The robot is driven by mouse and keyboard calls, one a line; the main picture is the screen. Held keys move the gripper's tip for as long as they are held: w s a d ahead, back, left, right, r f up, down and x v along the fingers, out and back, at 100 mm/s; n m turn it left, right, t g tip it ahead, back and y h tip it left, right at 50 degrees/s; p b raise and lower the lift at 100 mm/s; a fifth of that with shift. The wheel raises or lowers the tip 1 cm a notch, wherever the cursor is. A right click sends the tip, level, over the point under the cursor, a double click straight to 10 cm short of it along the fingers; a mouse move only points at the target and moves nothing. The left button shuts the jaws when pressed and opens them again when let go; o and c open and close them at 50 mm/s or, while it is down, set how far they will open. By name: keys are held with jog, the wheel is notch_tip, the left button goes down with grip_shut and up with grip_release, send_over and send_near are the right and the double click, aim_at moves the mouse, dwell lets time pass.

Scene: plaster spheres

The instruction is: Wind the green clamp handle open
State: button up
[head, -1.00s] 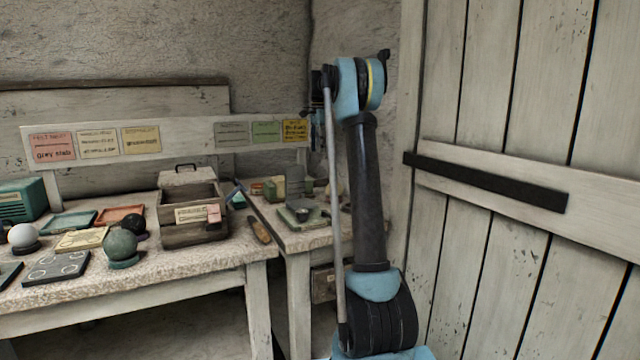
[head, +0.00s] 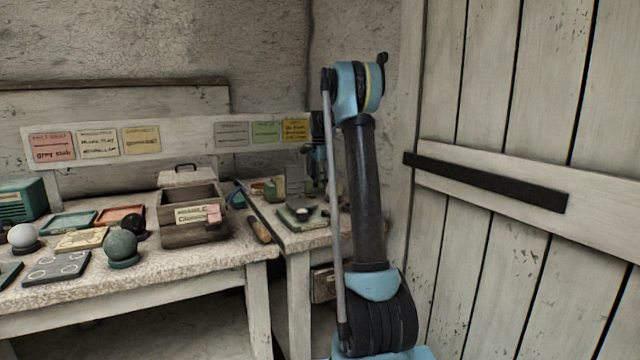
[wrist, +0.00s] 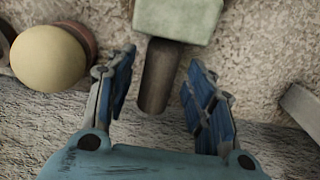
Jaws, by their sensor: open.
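In the wrist view a pale green block (wrist: 178,18), which looks like part of the clamp, is at the top, with a dark brown cylindrical handle (wrist: 160,78) reaching down from it. My gripper (wrist: 162,60) is open, one blue-padded finger on each side of the handle, with a visible gap to both. The handle is between the fingers in the picture; its depth relative to them is unclear. In the head view a green fixture (head: 303,221) stands on the right bench, and my gripper is mostly hidden behind my arm.
A cream ball (wrist: 48,58) on a reddish-brown stand is close to the left finger. A grey bar (wrist: 302,108) lies at the right. In the head view, a wooden box (head: 190,235) and a green ball (head: 120,245) sit on the left bench. A plank door (head: 510,120) stands right.

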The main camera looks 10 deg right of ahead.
jog(key=shift+f, duration=0.1)
jog(key=c, duration=1.1)
jog(key=shift+o, duration=0.2)
jog(key=shift+t, duration=0.3)
jog(key=t, duration=0.2)
jog(key=t+y, duration=0.1)
jog(key=t, duration=0.1)
jog(key=shift+s+d, duration=0.15)
jog(key=shift+s, duration=0.25)
jog(key=t+y, duration=0.1)
jog(key=t, duration=0.3)
jog(key=shift+s+f+y, duration=0.15)
jog(key=shift+f+y, duration=0.05)
jog(key=shift+y, duration=0.2)
jog(key=shift+t, duration=0.3)
jog(key=o, duration=1.1)
jog(key=shift+c, duration=0.2)
